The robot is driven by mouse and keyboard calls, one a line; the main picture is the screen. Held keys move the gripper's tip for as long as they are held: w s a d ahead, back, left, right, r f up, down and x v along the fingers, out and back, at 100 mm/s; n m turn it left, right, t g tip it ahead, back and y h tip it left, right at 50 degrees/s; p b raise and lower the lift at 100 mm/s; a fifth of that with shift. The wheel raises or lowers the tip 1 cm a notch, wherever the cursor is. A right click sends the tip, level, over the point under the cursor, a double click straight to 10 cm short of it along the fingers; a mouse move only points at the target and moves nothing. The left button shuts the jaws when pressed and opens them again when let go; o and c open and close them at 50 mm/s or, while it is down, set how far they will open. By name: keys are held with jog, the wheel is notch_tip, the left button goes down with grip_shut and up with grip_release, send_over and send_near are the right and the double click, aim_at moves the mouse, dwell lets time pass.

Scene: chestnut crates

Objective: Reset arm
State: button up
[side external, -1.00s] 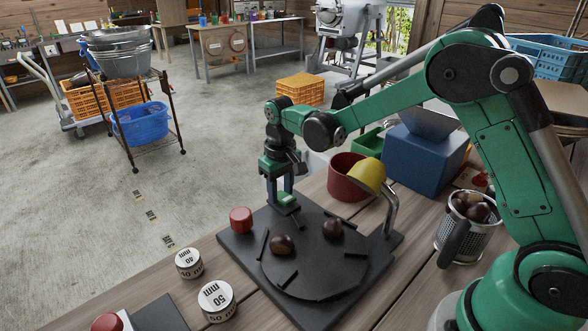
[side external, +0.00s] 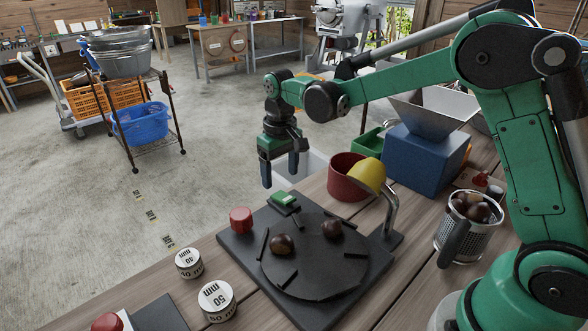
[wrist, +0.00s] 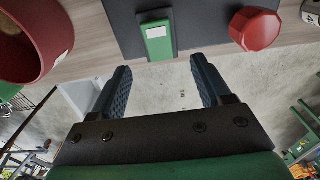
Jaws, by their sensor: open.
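My gripper (side external: 281,172) is open and empty, raised above the back edge of the black board. In the wrist view, my gripper (wrist: 163,88) has its two dark fingers spread apart with bare floor seen between them. The black board (side external: 240,249) lies on the wooden table and carries a round dark disc with two brown chestnuts, one at the left (side external: 281,244) and one at the right (side external: 332,229). A small green block (side external: 285,199) sits at the board's back edge, apart from the fingers; it also shows in the wrist view (wrist: 157,32).
A red knob (side external: 241,220) stands on the board's left corner. A red bowl (side external: 346,178), a yellow cup (side external: 368,174) on a bent metal post, a blue hopper box (side external: 425,158) and a metal mug of chestnuts (side external: 470,230) stand to the right. Two marked weights (side external: 216,301) stand front left.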

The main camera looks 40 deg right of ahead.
aim_at(281, 195)
jog(key=shift+r, duration=0.6)
jog(key=shift+f, duration=0.15)
notch_tip(281, 195, down, 6)
jog(key=shift+r, duration=0.15)
jog(key=shift+s+r+t, duration=0.1)
jog(key=shift+r+t, duration=0.05)
jog(key=shift+t, duration=0.25)
jog(key=t, duration=0.3)
jog(key=shift+s, duration=0.3)
jog(key=shift+s+r, duration=0.1)
jog(key=shift+r, duration=0.3)
